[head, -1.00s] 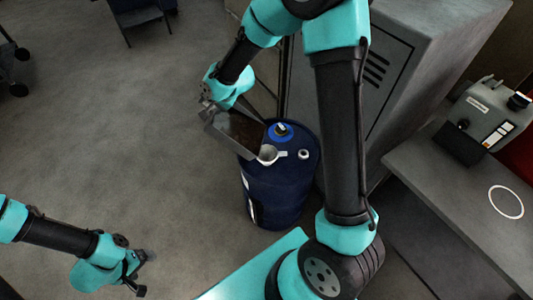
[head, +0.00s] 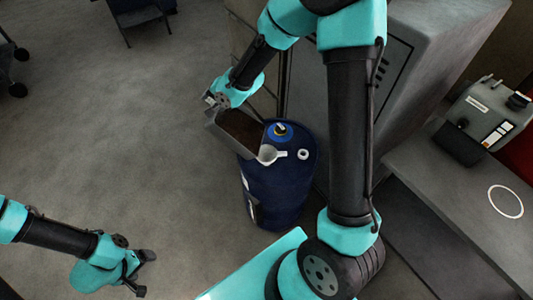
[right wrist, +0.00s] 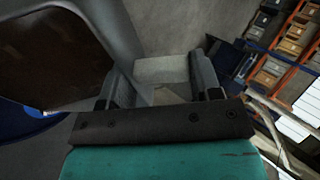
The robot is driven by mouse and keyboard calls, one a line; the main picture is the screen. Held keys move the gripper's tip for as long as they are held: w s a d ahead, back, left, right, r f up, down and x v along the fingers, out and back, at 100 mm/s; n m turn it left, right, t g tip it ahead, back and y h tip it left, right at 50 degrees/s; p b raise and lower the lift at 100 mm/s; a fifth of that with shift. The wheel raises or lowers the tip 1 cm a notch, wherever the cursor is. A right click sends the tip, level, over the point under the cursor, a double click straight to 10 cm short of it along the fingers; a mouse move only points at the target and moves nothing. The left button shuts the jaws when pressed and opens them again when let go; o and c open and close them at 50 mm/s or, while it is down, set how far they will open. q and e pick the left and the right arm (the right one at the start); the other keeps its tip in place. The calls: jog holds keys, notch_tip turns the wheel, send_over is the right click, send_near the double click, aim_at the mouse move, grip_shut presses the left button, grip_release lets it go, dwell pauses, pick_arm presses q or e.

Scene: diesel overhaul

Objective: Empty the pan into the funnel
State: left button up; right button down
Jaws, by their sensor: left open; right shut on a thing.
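The grey pan (head: 226,138) holds dark brown contents and hangs above the left part of the blue drum. My right gripper (head: 212,103) is shut on the pan's far-left end. The pan's near-right end is at the pale funnel (head: 267,155) on the drum top; I cannot tell whether they touch. In the right wrist view the pan's wall (right wrist: 118,35) runs into the jaws, with its dark interior at upper left. The funnel cannot be made out there. My left gripper (head: 146,271) is open and empty over the floor at lower left.
A grey cabinet (head: 440,50) stands behind. A grey bench (head: 460,200) is at right.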

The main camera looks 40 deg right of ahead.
jog(key=shift+s+d, duration=0.1)
jog(key=shift+s+d+r+t+y, duration=0.4)
jog(key=shift+s+d+r, duration=0.2)
jog(key=shift+r, duration=0.15)
jog(key=shift+s+d+r+t+y, duration=0.4)
jog(key=shift+s+d+r, duration=0.2)
jog(key=shift+s+d, duration=0.1)
dwell(0.5)
jog(key=shift+s+d+r+t+y, duration=0.3)
jog(key=shift+s+d+r+t, duration=0.25)
jog(key=shift+s+d, duration=0.15)
jog(key=shift+s, duration=0.15)
